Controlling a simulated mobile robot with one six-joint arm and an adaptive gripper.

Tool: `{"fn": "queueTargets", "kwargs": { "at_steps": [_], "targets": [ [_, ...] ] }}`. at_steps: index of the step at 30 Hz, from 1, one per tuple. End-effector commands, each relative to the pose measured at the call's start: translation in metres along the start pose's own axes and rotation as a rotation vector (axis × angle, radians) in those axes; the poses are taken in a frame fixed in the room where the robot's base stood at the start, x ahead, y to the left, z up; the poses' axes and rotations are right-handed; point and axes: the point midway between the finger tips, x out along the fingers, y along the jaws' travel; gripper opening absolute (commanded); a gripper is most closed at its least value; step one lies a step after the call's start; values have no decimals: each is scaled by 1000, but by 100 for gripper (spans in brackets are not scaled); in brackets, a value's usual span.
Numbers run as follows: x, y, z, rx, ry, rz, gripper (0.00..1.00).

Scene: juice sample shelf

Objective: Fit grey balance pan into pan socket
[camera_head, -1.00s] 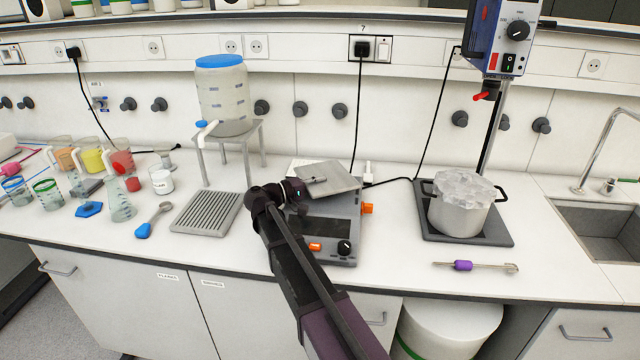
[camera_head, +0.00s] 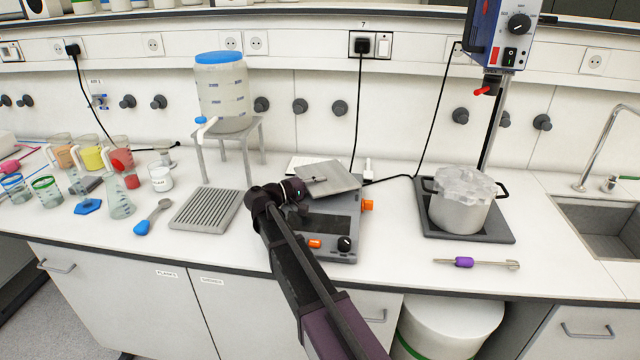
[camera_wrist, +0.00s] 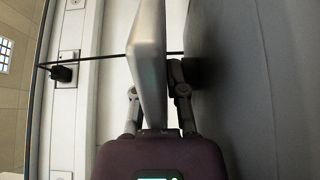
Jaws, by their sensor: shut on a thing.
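The grey balance pan (camera_head: 342,180) is a flat square plate, held over the back of the balance (camera_head: 335,222), a grey unit with a dark display and orange knobs. My gripper (camera_head: 300,188) is shut on the pan's left edge in the head view. In the wrist view the pan (camera_wrist: 148,60) shows edge-on as a pale slab between the two fingers (camera_wrist: 157,100). A broad dark grey surface fills the right of that view; I cannot tell what it is. The pan socket is hidden, and whether the pan touches the balance cannot be told.
A ribbed grey rack (camera_head: 205,209) lies left of the balance, below a stand (camera_head: 230,140) bearing a water container (camera_head: 222,90). A hot plate (camera_head: 440,235) with a covered pot (camera_head: 458,212) is to the right. A purple-handled tool (camera_head: 465,262) lies in front of it. Several beakers stand far left.

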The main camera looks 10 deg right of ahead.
Motion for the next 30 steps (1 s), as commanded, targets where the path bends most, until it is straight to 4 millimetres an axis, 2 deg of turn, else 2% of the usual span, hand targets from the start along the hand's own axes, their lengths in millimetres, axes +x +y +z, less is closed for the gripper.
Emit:
{"fn": "queueTargets", "kwargs": {
  "at_steps": [13, 30],
  "targets": [
    [0, 9, 1, 0, -1, -1, 0],
    [0, 9, 1, 0, -1, 0, 0]
  ]
}}
